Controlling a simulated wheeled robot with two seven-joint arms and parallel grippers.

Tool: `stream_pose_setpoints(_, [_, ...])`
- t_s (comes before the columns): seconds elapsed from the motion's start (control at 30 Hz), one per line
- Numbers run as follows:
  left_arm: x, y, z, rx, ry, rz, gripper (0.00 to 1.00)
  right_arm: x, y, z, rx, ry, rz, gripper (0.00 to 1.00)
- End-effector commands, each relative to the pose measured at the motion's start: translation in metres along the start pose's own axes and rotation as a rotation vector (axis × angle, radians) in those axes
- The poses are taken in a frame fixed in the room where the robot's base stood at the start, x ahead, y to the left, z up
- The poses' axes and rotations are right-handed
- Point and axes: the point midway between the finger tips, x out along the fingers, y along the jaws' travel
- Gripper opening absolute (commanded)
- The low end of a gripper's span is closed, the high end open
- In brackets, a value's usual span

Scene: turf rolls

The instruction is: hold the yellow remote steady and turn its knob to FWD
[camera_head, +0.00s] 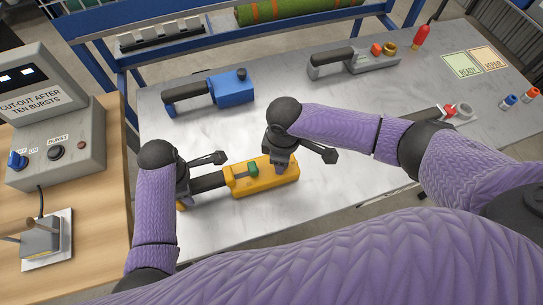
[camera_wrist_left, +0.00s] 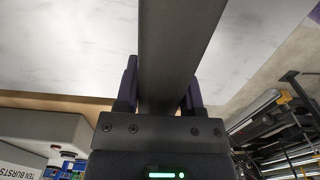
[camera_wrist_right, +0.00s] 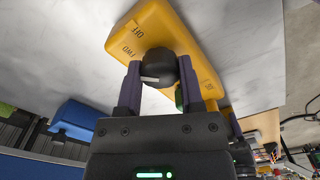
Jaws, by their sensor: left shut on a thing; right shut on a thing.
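The yellow remote (camera_head: 265,183) lies on the grey table, its dark bar-shaped handle (camera_head: 208,183) pointing left. My left gripper (camera_head: 190,184) is shut on that handle; the handle also runs between its fingers in the left wrist view (camera_wrist_left: 180,45). My right gripper (camera_head: 282,164) is above the remote's right end, shut on the round black knob (camera_wrist_right: 160,63). In the right wrist view the yellow body (camera_wrist_right: 165,25) shows OFF and FWD labels beside the knob. A pale mark shows on the knob's near side; which label it points to I cannot tell. A green part (camera_head: 253,169) sits mid-body.
A blue remote (camera_head: 232,91) and a grey one (camera_head: 370,63) lie farther back. Another tool (camera_head: 447,112) lies at right, partly behind my right arm. A grey control box (camera_head: 55,130) stands on the wooden bench at left. READY and REPAIR cards (camera_head: 462,66) lie at the back right.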

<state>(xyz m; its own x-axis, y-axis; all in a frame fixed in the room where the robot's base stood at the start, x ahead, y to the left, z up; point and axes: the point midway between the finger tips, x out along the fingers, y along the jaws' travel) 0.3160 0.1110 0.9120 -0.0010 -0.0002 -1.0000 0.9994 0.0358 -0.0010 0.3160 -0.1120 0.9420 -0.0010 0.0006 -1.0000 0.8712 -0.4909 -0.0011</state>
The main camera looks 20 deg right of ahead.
Motion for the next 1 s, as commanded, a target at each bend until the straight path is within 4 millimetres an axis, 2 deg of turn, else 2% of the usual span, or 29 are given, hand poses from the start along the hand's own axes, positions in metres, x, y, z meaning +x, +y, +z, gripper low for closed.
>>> stream_pose_setpoints(0.53, [0.0001,-0.0002,-0.0009,0.0,0.002,-0.001,0.0,-0.0003,0.0008,0.0003,-0.026,-0.001,0.002,0.0])
stream_pose_setpoints(0.57, [0.0001,-0.0002,-0.0009,0.0,0.002,-0.001,0.0,-0.0004,0.0008,0.0003,-0.026,-0.001,0.002,0.5])
stream_pose_setpoints(0.7, [0.0001,-0.0002,-0.0008,0.0,0.002,-0.001,0.0,-0.0003,0.0007,0.0002,-0.025,-0.001,0.002,0.8])
stream_pose_setpoints(0.73, [0.0001,-0.0002,-0.0007,0.0,0.002,-0.001,0.0,-0.0003,0.0006,0.0002,-0.026,-0.001,0.002,0.84])
stream_pose_setpoints(1.0, [0.0001,-0.0002,-0.0005,0.0,0.002,-0.001,0.0,-0.0015,0.0004,-0.0001,-0.026,0.0,0.001,0.84])
